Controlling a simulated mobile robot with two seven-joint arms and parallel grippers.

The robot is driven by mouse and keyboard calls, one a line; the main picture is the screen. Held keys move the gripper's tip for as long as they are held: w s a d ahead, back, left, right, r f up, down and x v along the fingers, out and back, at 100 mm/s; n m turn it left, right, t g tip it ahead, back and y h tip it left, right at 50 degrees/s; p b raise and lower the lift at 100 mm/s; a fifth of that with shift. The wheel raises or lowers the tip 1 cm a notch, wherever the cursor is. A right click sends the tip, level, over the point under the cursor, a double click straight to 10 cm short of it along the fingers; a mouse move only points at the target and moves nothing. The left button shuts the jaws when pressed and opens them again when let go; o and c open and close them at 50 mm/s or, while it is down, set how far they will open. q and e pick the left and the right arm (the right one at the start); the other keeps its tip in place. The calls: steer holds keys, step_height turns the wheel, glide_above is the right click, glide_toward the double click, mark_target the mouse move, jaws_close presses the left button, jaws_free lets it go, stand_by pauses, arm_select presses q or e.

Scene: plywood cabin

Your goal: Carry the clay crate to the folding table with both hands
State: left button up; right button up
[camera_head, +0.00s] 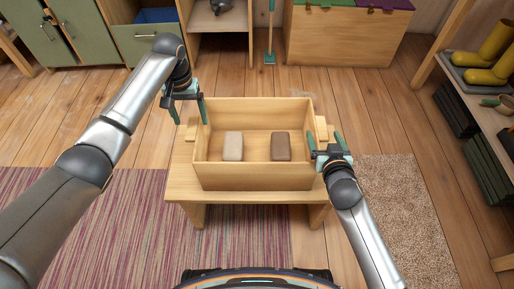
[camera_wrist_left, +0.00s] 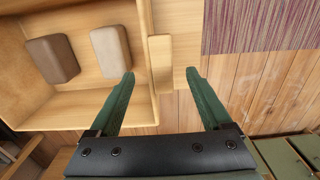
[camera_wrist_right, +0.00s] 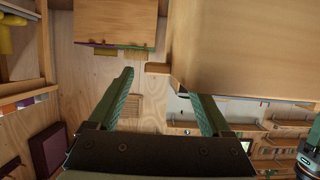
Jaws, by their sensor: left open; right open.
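The clay crate (camera_head: 252,178) is an open wooden box on a low wooden bench (camera_head: 180,186). Inside lie a pale block (camera_head: 233,146) and a brown block (camera_head: 281,146). A wooden grip juts from each side. My left gripper (camera_head: 188,111) is open above the left grip; in the left wrist view that grip (camera_wrist_left: 160,62) appears between the fingers (camera_wrist_left: 160,78). I cannot make out a folding table.
A shelf with yellow boots (camera_head: 489,58) stands at the right. Green cabinets (camera_head: 48,32) and a wooden chest (camera_head: 345,36) line the back, with a broom (camera_head: 270,45) between. A striped rug (camera_head: 110,235) and a beige rug (camera_head: 408,215) cover the floor nearby. Bare floor lies behind the bench.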

mark_target(193, 126)
arm_select(q)
steer(key=shift+f, duration=2.5)
arm_select(e)
steer(key=shift+x, duration=2.55)
arm_select(q)
jaws_close()
arm_select(e)
jaws_close()
arm_select(q)
steer(key=shift+w+r, duration=0.15)
steer(key=shift+r, duration=0.15)
arm_select(e)
steer(key=shift+w+r, duration=0.1)
steer(key=shift+r, duration=0.25)
